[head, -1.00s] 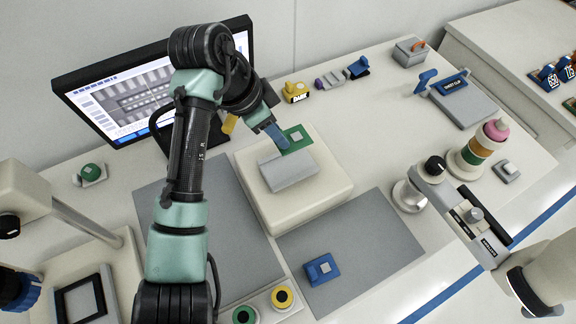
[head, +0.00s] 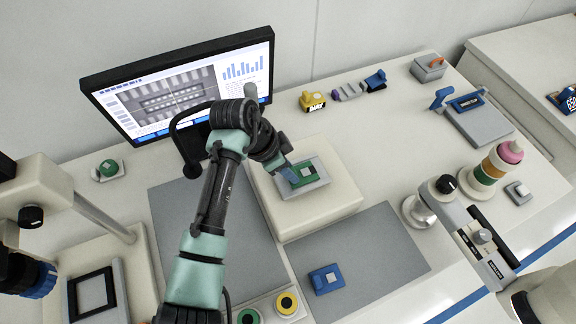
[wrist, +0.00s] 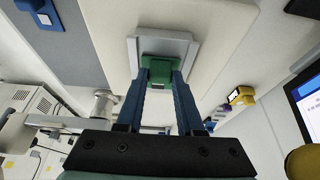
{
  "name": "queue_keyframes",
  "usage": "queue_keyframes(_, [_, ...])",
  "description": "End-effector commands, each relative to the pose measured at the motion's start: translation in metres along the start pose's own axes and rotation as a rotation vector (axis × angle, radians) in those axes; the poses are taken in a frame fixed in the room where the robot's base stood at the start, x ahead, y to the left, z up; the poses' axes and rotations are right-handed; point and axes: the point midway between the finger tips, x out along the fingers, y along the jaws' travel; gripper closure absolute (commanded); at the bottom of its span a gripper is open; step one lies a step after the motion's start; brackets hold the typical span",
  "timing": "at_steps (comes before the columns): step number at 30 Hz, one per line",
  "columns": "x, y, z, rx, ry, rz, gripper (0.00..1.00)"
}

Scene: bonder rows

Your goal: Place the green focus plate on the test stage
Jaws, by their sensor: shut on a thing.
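The green focus plate (head: 305,173), with a pale square in its middle, is over the grey test stage (head: 322,181) on top of the cream block. My gripper (head: 289,175) is shut on the plate's near left edge. In the wrist view the blue fingers of my gripper (wrist: 161,82) close on the raised green part of the focus plate (wrist: 158,66), and the grey rim of the test stage (wrist: 191,47) shows around and behind it. I cannot tell whether the plate touches the stage or hovers just above it.
The cream block (head: 345,200) stands between two grey mats. A blue plate (head: 326,279) lies on the front mat (head: 385,250). The monitor (head: 180,85) stands behind my arm. A microscope-like arm (head: 470,225) stands at right, and a yellow piece (head: 312,100) lies behind the block.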

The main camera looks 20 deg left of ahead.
Motion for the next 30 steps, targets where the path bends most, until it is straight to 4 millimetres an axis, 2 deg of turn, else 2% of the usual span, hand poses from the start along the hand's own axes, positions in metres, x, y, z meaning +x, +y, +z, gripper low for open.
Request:
queue_keyframes(4, [0.004, 0.0, 0.001, 0.0, 0.001, 0.0, 1.0])
queue_keyframes(5, [0.004, 0.0, 0.001, 0.0, 0.0, 0.0, 0.62])
queue_keyframes(9, [0.003, 0.0, 0.001, 0.0, 0.0, 0.0, 0.37])
queue_keyframes(10, [0.003, 0.0, 0.001, 0.0, 0.0, 0.0, 0.34])
queue_keyframes(18, [0.002, 0.0, 0.001, 0.0, 0.001, -0.001, 0.34])
queue_keyframes(22, [-0.006, -0.001, -0.001, 0.001, 0.002, -0.003, 0.34])
queue_keyframes(26, [-0.027, -0.002, 0.0, 0.0, 0.003, -0.006, 0.34])
queue_keyframes(30, [-0.059, -0.002, 0.0, 0.002, 0.003, -0.006, 0.34])
